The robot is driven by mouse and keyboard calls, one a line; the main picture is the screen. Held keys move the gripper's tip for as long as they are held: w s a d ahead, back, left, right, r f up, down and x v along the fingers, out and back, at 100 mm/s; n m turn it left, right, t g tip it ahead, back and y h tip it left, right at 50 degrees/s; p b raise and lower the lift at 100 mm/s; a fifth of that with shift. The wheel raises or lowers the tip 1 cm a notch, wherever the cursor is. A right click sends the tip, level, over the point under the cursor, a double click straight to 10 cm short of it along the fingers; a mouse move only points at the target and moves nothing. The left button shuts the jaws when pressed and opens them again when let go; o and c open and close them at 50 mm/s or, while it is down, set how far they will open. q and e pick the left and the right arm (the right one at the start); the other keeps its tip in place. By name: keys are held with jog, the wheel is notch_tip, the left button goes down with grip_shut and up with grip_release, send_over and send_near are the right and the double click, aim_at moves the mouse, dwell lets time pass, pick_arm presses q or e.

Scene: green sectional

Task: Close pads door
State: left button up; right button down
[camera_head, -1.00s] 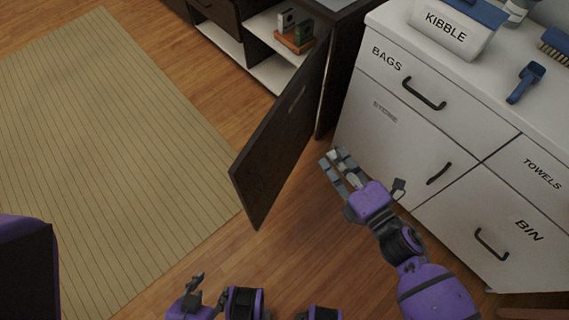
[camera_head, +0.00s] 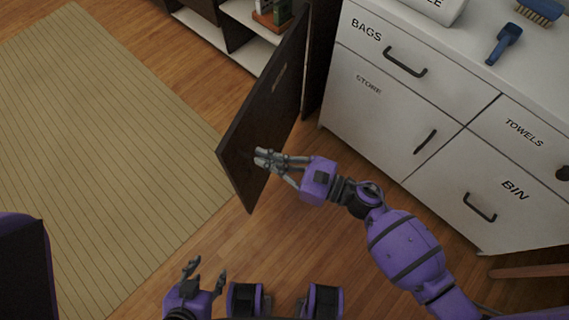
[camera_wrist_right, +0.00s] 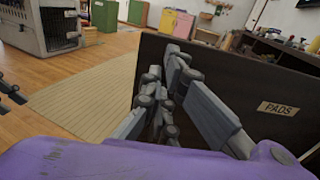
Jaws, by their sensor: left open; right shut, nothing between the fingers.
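The dark brown pads door (camera_head: 255,125) stands swung open from its cabinet, its free end toward me over the wood floor. In the right wrist view the door (camera_wrist_right: 230,75) fills the middle and right, with a PADS label (camera_wrist_right: 279,108) on its face. My right gripper (camera_head: 261,158) is shut and empty, its fingertips at the door's face near the free end; I cannot tell whether they touch. My left gripper (camera_head: 207,268) is open and empty, low in the head view and apart from the door.
A white cabinet (camera_head: 385,110) with BAGS, STORE, TOWELS and BIN fronts stands to the right of the door. Open shelves (camera_head: 240,45) holding small items are behind the door. A tan striped rug (camera_head: 90,150) and clear floor lie to the left.

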aim_at(230, 148)
jog(key=shift+p+x, duration=0.4)
jog(key=shift+x, duration=2.75)
